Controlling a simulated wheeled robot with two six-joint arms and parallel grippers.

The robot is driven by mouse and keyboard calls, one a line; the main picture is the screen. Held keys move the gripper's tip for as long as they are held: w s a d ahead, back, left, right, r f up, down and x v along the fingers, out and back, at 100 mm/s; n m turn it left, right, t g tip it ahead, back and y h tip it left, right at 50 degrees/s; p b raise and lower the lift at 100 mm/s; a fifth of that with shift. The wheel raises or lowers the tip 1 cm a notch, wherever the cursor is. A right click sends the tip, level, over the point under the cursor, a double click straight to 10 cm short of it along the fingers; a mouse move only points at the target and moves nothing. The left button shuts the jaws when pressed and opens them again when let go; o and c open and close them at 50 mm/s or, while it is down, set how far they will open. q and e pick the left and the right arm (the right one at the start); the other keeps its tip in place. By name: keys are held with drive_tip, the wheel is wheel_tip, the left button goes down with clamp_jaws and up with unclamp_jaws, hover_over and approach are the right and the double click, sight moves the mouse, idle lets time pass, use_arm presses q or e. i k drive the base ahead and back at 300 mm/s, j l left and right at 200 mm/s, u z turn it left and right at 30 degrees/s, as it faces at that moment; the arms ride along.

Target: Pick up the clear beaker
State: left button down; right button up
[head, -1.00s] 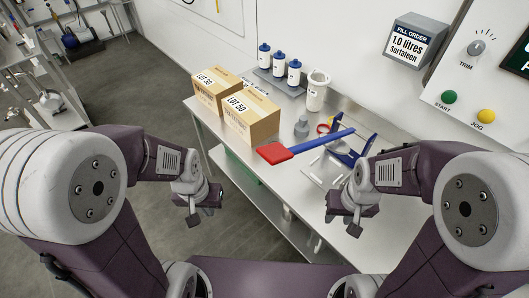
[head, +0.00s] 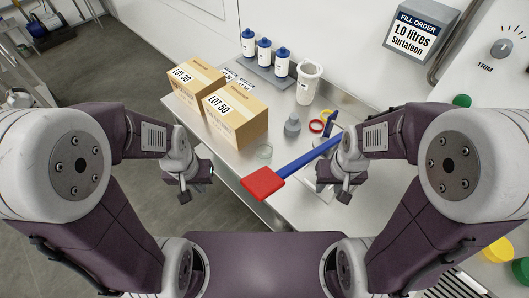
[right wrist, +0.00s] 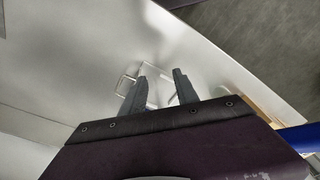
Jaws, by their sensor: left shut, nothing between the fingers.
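A small clear round glass vessel (head: 264,152), which looks like the beaker, stands on the steel table in the head view, right of the LOT 50 box. In the right wrist view, a faint clear outline (right wrist: 151,72) with a handle-like loop lies around and beyond the fingertips; I cannot tell whether it is the same thing. My right gripper (head: 343,194) is at the table's near side, right of the red-headed blue tool; its fingers (right wrist: 158,84) are apart with nothing visibly gripped. My left gripper (head: 186,194) is shut and empty, left of the table.
A blue tool with a red head (head: 263,184) lies across the table's near edge. Boxes marked LOT 30 (head: 192,80) and LOT 50 (head: 236,115) stand left. Blue-capped bottles (head: 264,52), a white jug (head: 309,84) and a grey flask (head: 292,125) stand behind.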

sight(263, 149)
drive_tip(key=k+j+z, duration=0.2)
drive_tip(key=j+z, duration=0.3)
drive_tip(key=j, duration=0.25)
drive_tip(key=k+j+z, duration=0.1)
drive_tip(key=j+z, duration=0.15)
drive_tip(key=j, duration=0.3)
drive_tip(key=k+j+z, duration=0.1)
drive_tip(key=j+z, duration=0.2)
drive_tip(key=j, duration=0.25)
drive_tip(key=j+u, duration=0.1)
drive_tip(key=j, duration=0.4)
drive_tip(key=i, duration=0.05)
